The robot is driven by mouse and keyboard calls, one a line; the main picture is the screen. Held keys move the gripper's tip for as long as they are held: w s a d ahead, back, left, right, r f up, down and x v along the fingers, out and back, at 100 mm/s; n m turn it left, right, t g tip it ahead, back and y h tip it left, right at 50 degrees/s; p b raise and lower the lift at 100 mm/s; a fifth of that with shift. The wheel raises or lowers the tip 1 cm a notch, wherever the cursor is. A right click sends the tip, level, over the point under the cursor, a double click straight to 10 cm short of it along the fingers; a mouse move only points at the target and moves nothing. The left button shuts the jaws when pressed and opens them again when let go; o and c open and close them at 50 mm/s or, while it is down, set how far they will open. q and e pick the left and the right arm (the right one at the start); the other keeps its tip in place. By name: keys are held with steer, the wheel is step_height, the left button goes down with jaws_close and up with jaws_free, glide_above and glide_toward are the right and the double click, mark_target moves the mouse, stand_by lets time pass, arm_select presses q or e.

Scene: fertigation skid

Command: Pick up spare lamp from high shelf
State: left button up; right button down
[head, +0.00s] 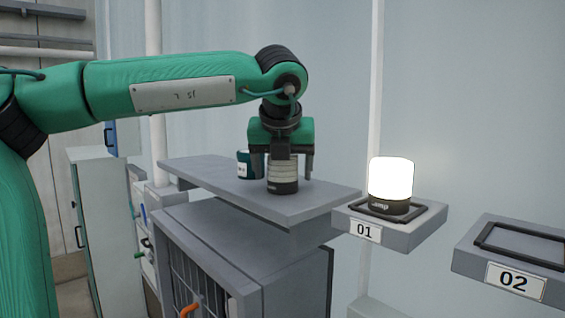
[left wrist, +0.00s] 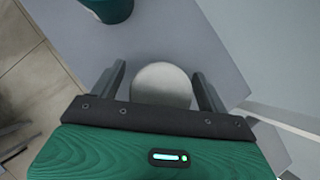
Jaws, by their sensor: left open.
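The spare lamp (head: 283,178), unlit with a pale ribbed body and dark base, stands upright on the high grey shelf (head: 325,197). In the left wrist view its round pale top (left wrist: 160,84) lies between the two fingers. My left gripper (head: 284,165) points down over the lamp, with its fingers apart on either side of it. In the left wrist view, a gap shows between the lamp and each finger of the gripper (left wrist: 160,75). The lamp's upper part is partly hidden by the gripper in the head view. My right gripper is not in view.
A dark green container (head: 243,165) stands on the shelf just left of the lamp. A lit lamp (head: 390,180) stands on bracket 01 (head: 400,238) to the right. Bracket 02 (head: 515,268) holds only an empty dark frame. A barred grey cabinet (head: 215,262) is below the shelf.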

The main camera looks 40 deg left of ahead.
arm_select(q)
steer(key=shift+w+a+f, duration=0.15)
steer(key=shift+f, duration=0.2)
steer(key=shift+r, duration=0.1)
steer(key=shift+c, duration=0.3)
steer(key=c, duration=1.1)
